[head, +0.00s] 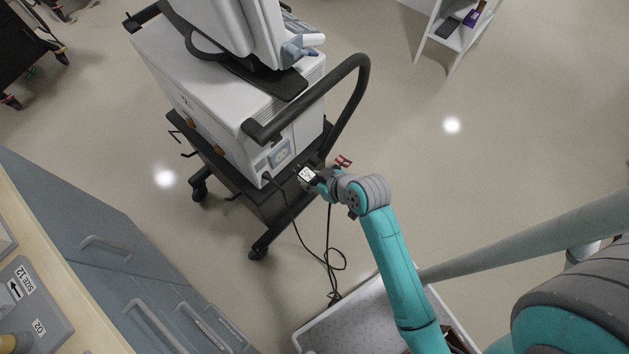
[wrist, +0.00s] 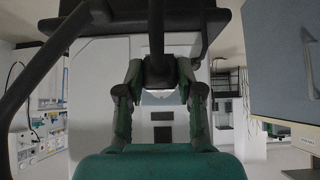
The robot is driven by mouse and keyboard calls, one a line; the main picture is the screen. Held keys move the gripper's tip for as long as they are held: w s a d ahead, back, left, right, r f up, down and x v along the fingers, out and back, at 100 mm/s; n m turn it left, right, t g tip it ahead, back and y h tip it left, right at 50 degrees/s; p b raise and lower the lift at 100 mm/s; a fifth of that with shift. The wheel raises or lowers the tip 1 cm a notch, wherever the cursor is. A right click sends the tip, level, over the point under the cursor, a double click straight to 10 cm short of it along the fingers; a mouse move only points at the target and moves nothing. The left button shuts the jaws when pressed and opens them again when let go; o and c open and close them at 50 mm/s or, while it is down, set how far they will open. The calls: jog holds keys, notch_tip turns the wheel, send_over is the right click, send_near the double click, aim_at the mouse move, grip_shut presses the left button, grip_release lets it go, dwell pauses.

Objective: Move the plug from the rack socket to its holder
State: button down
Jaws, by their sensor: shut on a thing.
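My gripper (head: 306,175) is at the rear of the ventilator cart, beside the cart's black base. In the wrist view its two fingers (wrist: 160,85) are closed on the sides of a dark block, which I take to be the plug (wrist: 159,70). A dark bar or cable runs up from it in that picture. In the head view the plug is hidden by the gripper, and a thin black cable (head: 328,230) hangs below it. Whether the plug is still in a socket cannot be told. I cannot identify the holder.
The white ventilator (head: 215,85) stands on a black cart with a curved push handle (head: 350,90) close above my gripper. Another cable (head: 290,215) leaves its rear and loops to the floor. Grey drawers (head: 110,250) stand at left.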

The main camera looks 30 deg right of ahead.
aim_at(304, 171)
jog(key=shift+w+a, duration=0.25)
jog(key=shift+w, duration=0.85)
jog(key=shift+w+a, duration=0.25)
jog(key=shift+w, duration=0.8)
jog(key=shift+w+a, duration=0.2)
jog(key=shift+w, duration=0.5)
jog(key=shift+w+a, duration=0.15)
jog(key=shift+w, duration=0.5)
dwell(0.3)
jog(key=c, duration=0.7)
grip_release()
jog(key=shift+o, duration=0.2)
jog(key=v, duration=1.2)
